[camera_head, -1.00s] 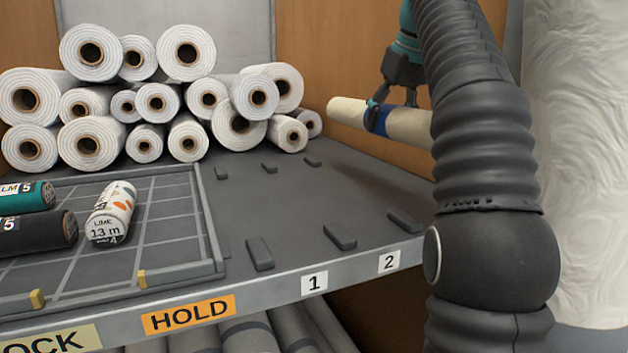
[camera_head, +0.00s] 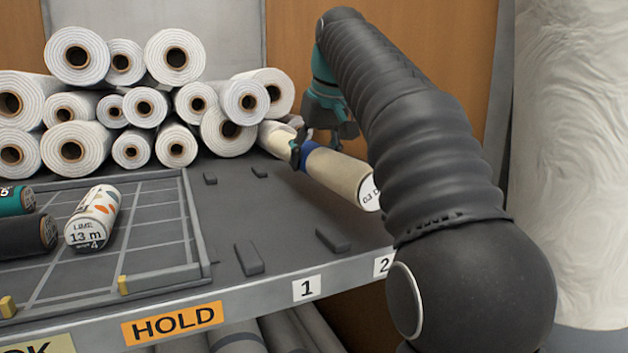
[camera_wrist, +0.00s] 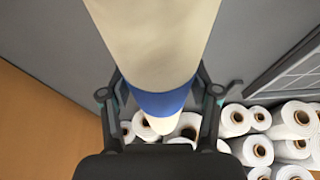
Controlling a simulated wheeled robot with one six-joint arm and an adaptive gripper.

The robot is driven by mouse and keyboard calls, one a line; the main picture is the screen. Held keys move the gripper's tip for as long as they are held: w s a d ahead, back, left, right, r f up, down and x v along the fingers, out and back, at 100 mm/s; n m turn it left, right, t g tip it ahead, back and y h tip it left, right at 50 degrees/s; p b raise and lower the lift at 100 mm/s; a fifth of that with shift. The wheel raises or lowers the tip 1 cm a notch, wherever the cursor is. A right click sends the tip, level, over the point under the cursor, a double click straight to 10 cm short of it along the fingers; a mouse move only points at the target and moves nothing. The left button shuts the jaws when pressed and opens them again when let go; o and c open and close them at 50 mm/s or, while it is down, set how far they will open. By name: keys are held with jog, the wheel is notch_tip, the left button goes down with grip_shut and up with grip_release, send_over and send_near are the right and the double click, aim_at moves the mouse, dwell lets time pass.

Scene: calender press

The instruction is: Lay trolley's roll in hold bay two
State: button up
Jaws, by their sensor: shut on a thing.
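The cream roll (camera_head: 342,175) with a blue band is in my gripper (camera_head: 312,148), over the right side of the grey shelf. Its near end carries a partly hidden printed label. The wrist view shows the roll (camera_wrist: 160,45) running between the fingers of my gripper (camera_wrist: 163,103), which are shut at the blue band. Hold bay two lies behind the number 2 label (camera_head: 382,265), right of a dark cleat (camera_head: 332,240). My arm hides the bay's right part. I cannot tell whether the roll touches the shelf.
White rolls (camera_head: 145,105) are stacked at the back, close to the held roll's far end. Bay one, behind the number 1 label (camera_head: 307,288), is empty.

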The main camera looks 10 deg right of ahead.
aim_at(321, 146)
jog(key=shift+f+b, duration=0.7)
jog(key=shift+f, duration=1.15)
jog(key=shift+f, duration=0.1)
jog(key=o, duration=1.5)
jog(key=p+v, duration=0.3)
jog(key=v, duration=0.9)
jog(key=shift+d+p, duration=0.1)
jog(key=shift+p, duration=0.25)
